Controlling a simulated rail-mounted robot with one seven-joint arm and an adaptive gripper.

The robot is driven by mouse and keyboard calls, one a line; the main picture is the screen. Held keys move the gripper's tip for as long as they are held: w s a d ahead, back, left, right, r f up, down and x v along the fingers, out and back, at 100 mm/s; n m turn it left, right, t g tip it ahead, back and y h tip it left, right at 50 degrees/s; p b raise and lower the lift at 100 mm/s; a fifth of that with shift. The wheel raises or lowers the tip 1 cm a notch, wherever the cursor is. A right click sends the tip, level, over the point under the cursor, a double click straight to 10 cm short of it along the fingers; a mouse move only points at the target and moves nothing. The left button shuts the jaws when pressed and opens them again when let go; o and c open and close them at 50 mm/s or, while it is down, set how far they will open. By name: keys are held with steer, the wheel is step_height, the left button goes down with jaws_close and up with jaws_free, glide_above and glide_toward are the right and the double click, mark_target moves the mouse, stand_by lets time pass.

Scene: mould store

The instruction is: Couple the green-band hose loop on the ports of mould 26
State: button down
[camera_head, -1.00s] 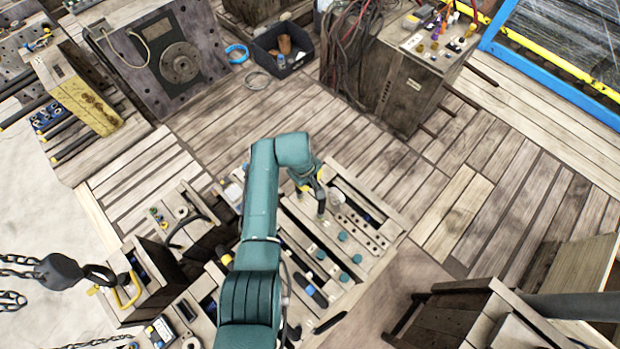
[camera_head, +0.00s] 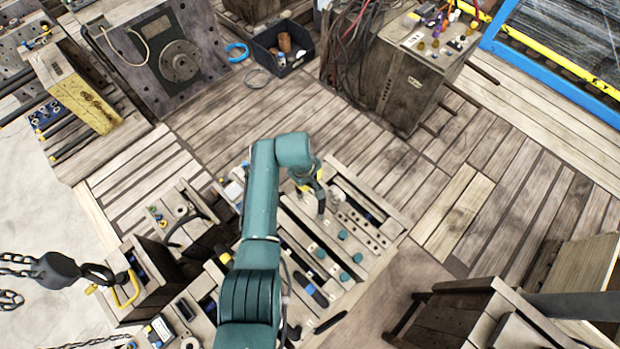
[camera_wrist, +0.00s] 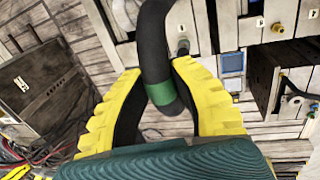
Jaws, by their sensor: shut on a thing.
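My gripper (camera_wrist: 155,75) has ridged yellow fingers, shut on a thick black hose (camera_wrist: 156,35) with a green band (camera_wrist: 163,92). The band lies between the fingers in the wrist view. The hose runs up out of that picture, so its far end and the rest of the loop are hidden. In the head view my gripper (camera_head: 314,190) is over a pale wooden bench (camera_head: 352,290) with slots and teal knobs. I cannot make out the number 26 or tell which ports belong to that mould.
A dark cabinet (camera_head: 415,85) with cables stands at the back. A black bin (camera_head: 283,48) and a mould plate (camera_head: 160,50) are at the back left. A hook (camera_head: 60,270) on a chain hangs at the left.

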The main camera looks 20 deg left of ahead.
steer(key=shift+w+f+b, duration=0.1)
steer(key=shift+f+b, duration=0.2)
steer(key=shift+f, duration=0.15)
stand_by(1.2)
steer(key=c, duration=0.9)
jaws_free()
steer(key=shift+f, duration=0.1)
step_height(320, 180, up, 12)
steer(key=s, duration=0.2)
steer(key=shift+a, duration=0.45)
steer(key=shift+s, duration=0.1)
